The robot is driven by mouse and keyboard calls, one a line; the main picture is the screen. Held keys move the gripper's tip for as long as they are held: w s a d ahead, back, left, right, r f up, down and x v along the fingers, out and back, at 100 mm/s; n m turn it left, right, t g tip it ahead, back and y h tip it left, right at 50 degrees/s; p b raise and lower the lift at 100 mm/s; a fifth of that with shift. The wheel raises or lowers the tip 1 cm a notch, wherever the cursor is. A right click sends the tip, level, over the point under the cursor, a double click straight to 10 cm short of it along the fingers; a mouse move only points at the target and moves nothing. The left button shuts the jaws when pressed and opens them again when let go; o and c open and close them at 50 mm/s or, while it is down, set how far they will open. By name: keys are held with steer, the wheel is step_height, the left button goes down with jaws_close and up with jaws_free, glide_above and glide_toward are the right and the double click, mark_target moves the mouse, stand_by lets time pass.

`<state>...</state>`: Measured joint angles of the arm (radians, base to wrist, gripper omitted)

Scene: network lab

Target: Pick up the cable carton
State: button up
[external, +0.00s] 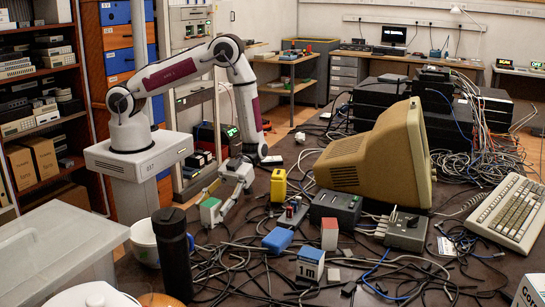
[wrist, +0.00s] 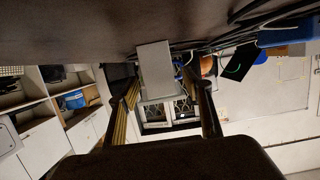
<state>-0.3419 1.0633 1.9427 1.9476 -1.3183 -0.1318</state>
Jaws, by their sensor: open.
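Several small cartons stand on the dark table. One has a green top and pale sides (external: 210,211), one is red and white (external: 330,236), and one is blue and white marked "1m" (external: 310,266). I cannot tell by name which is the cable carton. My gripper (external: 217,203) is low over the table at the green-topped carton. In the wrist view my open gripper (wrist: 160,88) has a finger on each side of a pale grey box (wrist: 155,62), apparently that carton. Contact with it cannot be made out. The carton's far side is hidden.
A black cylinder (external: 173,254) and a white bowl (external: 144,241) stand left of the carton. Loose black cables (external: 240,262) cover much of the table. A yellow block (external: 278,185), a blue object (external: 277,240) and a beige monitor (external: 375,160) stand to the right.

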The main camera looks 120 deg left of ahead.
mark_target(214, 200)
steer(key=c, duration=1.3)
steer(key=shift+c, duration=0.2)
steer(key=shift+r, duration=0.15)
steer(key=shift+r, duration=4.9)
